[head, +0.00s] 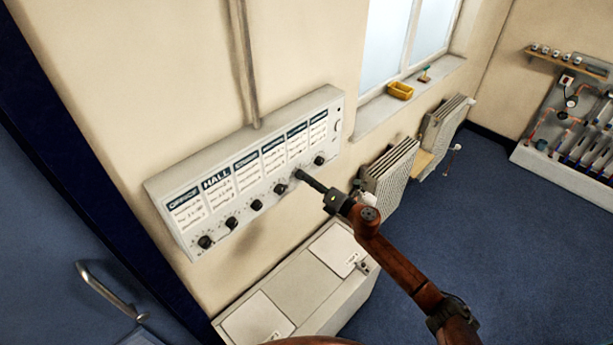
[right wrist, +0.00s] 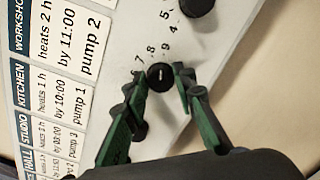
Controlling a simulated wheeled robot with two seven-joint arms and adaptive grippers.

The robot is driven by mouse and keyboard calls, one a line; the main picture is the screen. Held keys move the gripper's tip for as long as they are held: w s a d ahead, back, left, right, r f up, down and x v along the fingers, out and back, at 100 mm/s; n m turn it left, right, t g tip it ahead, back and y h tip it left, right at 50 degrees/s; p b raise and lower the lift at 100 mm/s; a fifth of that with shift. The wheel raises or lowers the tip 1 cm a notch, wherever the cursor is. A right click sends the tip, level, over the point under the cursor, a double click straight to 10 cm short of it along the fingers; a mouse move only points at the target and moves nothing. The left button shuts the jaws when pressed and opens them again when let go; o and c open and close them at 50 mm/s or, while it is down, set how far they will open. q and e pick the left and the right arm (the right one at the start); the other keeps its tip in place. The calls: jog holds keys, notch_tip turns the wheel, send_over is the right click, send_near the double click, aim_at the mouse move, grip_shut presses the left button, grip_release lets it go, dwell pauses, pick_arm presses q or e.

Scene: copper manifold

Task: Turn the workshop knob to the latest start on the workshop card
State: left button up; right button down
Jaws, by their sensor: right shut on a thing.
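The grey control panel (head: 240,165) hangs on the wall with a row of cards and black knobs. My right gripper (head: 300,175) is at the fifth knob from the left. In the right wrist view, its green fingers (right wrist: 160,90) are shut on this black workshop knob (right wrist: 160,76), one on each side. A small pale mark shows on the knob; which number it points to I cannot tell. The digits 7, 8 and 9 show beside it. The workshop card (right wrist: 67,30) reads "heats 2 h", "by 11:00", "pump 2". My left gripper is out of view.
Another knob (right wrist: 198,5) sits close by, and the kitchen card (right wrist: 55,90) lies beside the workshop card. Below the panel is a pale cabinet (head: 290,295). Radiators (head: 388,172) and a sill with a yellow tray (head: 400,91) are to the right.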

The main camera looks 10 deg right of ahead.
jog(key=shift+d+m, duration=0.1)
jog(key=shift+m, duration=0.7)
jog(key=shift+w+p, duration=0.1)
jog(key=shift+p, duration=0.2)
jog(key=c, duration=1.6)
grip_release()
jog(key=v, duration=1.2)
